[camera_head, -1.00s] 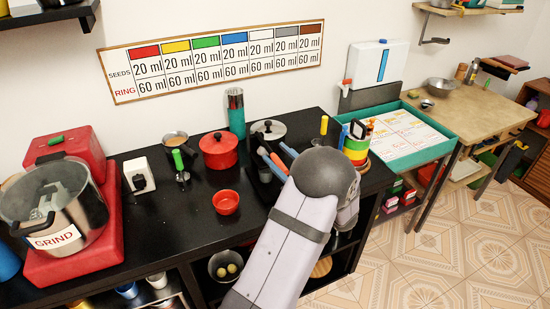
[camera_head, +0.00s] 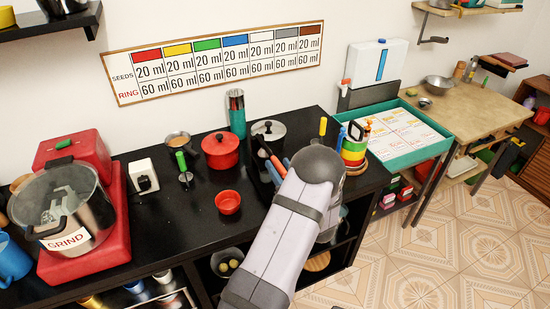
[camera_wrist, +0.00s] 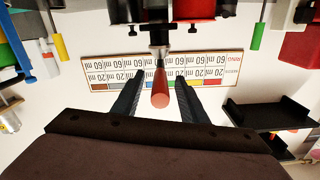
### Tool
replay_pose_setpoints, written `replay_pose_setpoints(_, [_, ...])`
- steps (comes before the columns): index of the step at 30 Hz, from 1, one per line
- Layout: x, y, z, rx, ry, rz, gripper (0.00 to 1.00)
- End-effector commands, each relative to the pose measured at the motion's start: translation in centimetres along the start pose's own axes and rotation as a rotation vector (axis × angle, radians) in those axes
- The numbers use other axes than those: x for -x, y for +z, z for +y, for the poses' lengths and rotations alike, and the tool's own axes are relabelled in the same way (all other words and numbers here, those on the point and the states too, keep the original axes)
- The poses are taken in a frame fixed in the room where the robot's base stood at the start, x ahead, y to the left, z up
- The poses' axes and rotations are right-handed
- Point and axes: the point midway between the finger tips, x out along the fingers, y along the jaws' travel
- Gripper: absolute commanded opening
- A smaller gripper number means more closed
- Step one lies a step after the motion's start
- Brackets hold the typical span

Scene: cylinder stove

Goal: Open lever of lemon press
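The lemon press lever shows in the wrist view as a red rounded handle (camera_wrist: 161,97) on a dark metal shaft. My gripper (camera_wrist: 158,82) is open, with one dark blue finger on each side of the handle. I see gaps between the fingers and the handle. In the head view a red handle (camera_head: 277,165) shows just beyond my wrist.
A red pot (camera_head: 220,152), a red bowl (camera_head: 228,202) and a teal flask (camera_head: 236,115) stand on the black counter (camera_head: 185,228). A colourful ring stack (camera_head: 354,150) stands close to my wrist on the right. The counter left of the bowl has free room.

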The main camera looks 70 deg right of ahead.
Motion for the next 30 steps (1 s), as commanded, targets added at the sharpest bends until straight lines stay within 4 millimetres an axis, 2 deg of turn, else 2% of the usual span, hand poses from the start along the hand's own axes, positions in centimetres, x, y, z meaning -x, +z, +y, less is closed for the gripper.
replay_pose_setpoints(3, [-1.6,-0.2,-0.2,0.0,-0.003,0.0,0.39])
replay_pose_setpoints(9, [-3.4,-0.1,-0.1,0.0,-0.002,-0.001,0.39])
replay_pose_setpoints(20, [-3.9,0.0,0.0,0.0,0.0,0.0,0.39])
replay_pose_setpoints(21, [-3.9,0.0,0.0,0.0,0.0,0.0,0.35])
replay_pose_setpoints(25, [-3.8,0.0,0.0,0.001,0.0,0.0,0.04])
replay_pose_setpoints(26, [-3.8,0.0,0.0,0.001,0.0,0.0,0.0])
replay_pose_setpoints(30, [-3.8,-0.1,0.0,0.001,0.0,0.0,0.0])
